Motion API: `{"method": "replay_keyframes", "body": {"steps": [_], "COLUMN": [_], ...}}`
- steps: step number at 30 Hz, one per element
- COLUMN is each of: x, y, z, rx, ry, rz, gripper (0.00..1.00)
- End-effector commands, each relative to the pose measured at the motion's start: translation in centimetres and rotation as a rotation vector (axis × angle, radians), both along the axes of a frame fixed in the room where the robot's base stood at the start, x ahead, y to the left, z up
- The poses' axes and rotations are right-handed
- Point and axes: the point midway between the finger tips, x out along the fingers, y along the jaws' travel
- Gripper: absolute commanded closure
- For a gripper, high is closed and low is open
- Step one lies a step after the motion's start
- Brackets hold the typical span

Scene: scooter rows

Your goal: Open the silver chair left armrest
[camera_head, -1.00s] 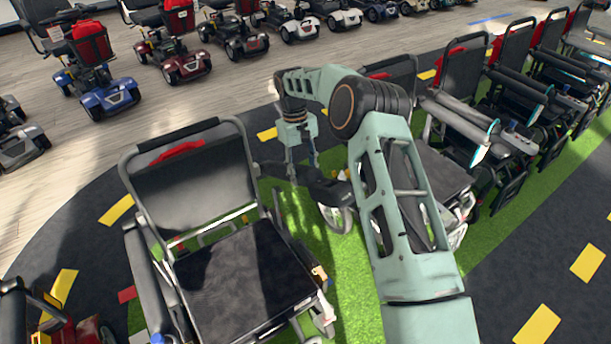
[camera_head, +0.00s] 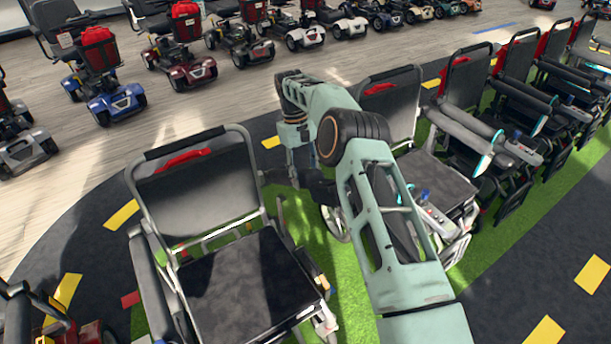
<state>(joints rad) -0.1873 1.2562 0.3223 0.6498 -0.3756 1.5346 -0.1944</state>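The silver-framed chair (camera_head: 222,190) with black back and seat stands in the left-centre, facing me. A padded armrest (camera_head: 150,275) runs along its picture-left side. A dark armrest or side part (camera_head: 300,255) runs along the picture-right side, beside the seat; its exact position is hard to make out. My arm reaches from the lower right, and my dark gripper (camera_head: 280,177) points left at the picture-right edge of the chair's back. The fingers are small and dark, so contact and opening cannot be told.
A second chair (camera_head: 455,185) stands to the right, partly behind my arm, with a row of folded-arm chairs (camera_head: 545,90) beyond. Scooters (camera_head: 105,85) line the back. Green flooring (camera_head: 345,275) shows between the two nearest chairs. A red scooter part (camera_head: 60,325) is at lower left.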

Motion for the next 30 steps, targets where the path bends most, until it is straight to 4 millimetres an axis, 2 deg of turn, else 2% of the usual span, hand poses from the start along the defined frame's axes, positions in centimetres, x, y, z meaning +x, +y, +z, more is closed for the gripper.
{"method": "replay_keyframes", "body": {"steps": [2,3,7,17,20,30], "x": [0.2,0.2,0.1,0.1,0.1,0.2], "y": [0.1,0.1,0.1,0.0,0.1,0.1], "z": [0.2,0.2,0.2,0.4,1.6,7.9], "rx": [0.003,0.003,0.003,0.001,0.002,0.002], "ry": [-0.008,-0.008,-0.006,-0.003,-0.005,-0.007], "rz": [0.001,0.001,0.0,0.0,0.0,0.001], "gripper": [1.0,0.56,0.42,0.42,0.42,0.42]}}
